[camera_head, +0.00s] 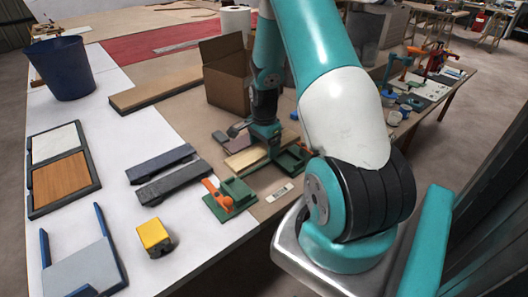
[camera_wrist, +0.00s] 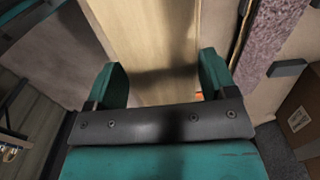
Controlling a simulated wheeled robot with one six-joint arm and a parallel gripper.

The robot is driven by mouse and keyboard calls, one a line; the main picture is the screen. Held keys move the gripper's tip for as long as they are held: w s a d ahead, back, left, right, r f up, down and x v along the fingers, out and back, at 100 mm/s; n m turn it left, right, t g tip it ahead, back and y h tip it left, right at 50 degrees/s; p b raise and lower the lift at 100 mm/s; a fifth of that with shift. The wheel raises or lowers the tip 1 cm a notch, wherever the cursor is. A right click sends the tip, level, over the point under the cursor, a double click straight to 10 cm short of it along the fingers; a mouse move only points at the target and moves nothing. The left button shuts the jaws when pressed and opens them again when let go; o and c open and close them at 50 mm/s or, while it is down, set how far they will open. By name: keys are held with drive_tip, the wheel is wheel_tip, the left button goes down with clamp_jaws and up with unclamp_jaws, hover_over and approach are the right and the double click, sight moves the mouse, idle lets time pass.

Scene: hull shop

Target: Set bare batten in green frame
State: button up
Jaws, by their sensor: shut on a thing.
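A pale bare wood batten (camera_head: 246,159) is between the two teal fingers of my gripper (camera_head: 262,140), near the bench's right edge. In the wrist view the batten (camera_wrist: 152,45) runs away from my gripper (camera_wrist: 165,82), with a finger on each side. My gripper is shut on it. The green frame (camera_head: 238,191), with an orange lever (camera_head: 216,195), lies just in front of my gripper, nearer the camera. More green parts show at its right, partly hidden by my arm. I cannot tell whether the batten touches the frame.
A cardboard box (camera_head: 226,82) stands behind my gripper. Two dark grey bars (camera_head: 165,175) lie to the left. A yellow-topped block (camera_head: 154,236), a blue-sided tray (camera_head: 84,270), a framed two-panel tray (camera_head: 61,178) and a blue bucket (camera_head: 62,70) are further left. White tabletop between them is clear.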

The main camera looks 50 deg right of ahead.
wheel_tip(320, 180, down, 7)
drive_tip(key=b, duration=0.6)
drive_tip(key=shift+s+d+f, duration=0.1)
drive_tip(key=shift+f, duration=0.55)
drive_tip(key=shift+f, duration=0.25)
idle(0.9)
drive_tip(key=shift+f+b, duration=0.35)
drive_tip(key=shift+b, duration=0.05)
drive_tip(key=shift+f+b, duration=0.3)
drive_tip(key=shift+f, duration=0.3)
idle(0.9)
drive_tip(key=o, duration=0.9)
